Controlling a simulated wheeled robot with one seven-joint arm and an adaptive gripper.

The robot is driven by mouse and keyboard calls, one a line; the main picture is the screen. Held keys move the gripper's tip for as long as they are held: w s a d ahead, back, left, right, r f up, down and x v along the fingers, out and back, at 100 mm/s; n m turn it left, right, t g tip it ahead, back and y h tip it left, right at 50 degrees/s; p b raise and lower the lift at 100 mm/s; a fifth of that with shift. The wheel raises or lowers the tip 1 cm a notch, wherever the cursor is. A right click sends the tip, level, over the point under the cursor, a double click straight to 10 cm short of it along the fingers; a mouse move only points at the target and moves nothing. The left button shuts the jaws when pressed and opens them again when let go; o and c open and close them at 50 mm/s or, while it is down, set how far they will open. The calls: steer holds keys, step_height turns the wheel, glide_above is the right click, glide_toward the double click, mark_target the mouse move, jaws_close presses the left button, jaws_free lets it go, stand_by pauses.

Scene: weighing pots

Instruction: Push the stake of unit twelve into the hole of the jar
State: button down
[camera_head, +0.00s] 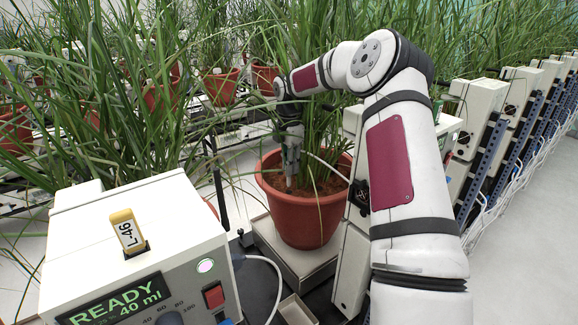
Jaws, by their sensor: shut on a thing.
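A terracotta pot (312,215) with reddish soil and tall grass stands on a pale square stand in the middle of the view. My gripper (290,160) points down over the left part of its soil, beside the grass stems. It is shut on a small pale stake (289,181), mostly hidden between the fingers. The stake's lower end is close to the soil; I cannot tell whether it touches or has entered a hole. A thin white tube (328,167) runs from near the gripper to the right over the pot. I see no number twelve.
A white control box (140,235) with a READY 40 ml display and a yellow L-46 tag (127,231) stands at the front left. Another white unit (352,255) stands close right of the pot. Grassy pots fill the back. Floor is clear at the far right.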

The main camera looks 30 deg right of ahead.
steer(key=shift+r+p, duration=0.4)
steer(key=shift+r, duration=3.1)
